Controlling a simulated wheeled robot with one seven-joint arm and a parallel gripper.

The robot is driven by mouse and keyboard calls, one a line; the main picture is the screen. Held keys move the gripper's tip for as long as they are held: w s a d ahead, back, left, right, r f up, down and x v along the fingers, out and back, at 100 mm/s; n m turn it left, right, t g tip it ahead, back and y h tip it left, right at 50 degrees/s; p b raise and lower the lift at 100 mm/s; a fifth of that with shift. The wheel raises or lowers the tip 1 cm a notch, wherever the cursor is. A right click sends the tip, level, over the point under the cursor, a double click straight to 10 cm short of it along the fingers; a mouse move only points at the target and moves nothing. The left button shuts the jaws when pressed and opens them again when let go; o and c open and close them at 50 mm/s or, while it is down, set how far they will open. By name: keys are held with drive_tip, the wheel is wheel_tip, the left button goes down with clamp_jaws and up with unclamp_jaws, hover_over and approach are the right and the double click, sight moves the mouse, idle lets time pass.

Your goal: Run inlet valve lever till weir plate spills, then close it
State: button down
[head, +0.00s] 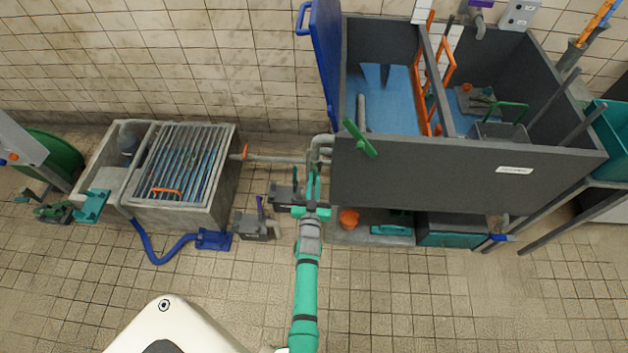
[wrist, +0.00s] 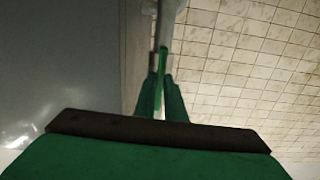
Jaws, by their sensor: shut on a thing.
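My gripper (head: 313,184) is at the left front corner of the dark grey tank (head: 430,180), beside a grey pipe elbow (head: 320,145). In the wrist view my gripper (wrist: 162,90) is shut on a thin green lever (wrist: 163,62), which runs up towards a grey pipe (wrist: 167,20). In the head view my fingers largely hide this lever. Blue water (head: 390,105) shows in the tank's left compartment. A dark upright shape at its back may be part of the weir plate; I cannot tell whether water spills there.
Another green lever (head: 360,137) sticks out from the tank's front left. A concrete basin with a metal grating (head: 185,155) stands at the left, with a blue hose (head: 160,250) before it. An orange bucket (head: 348,218) stands below the tank. The front floor is mostly clear.

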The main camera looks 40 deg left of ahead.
drive_tip(key=c, duration=1.8)
unclamp_jaws()
drive_tip(key=shift+c, duration=0.2)
drive_tip(key=shift+s+d, duration=0.1)
drive_tip(key=v, duration=1)
drive_tip(key=shift+s, duration=0.3)
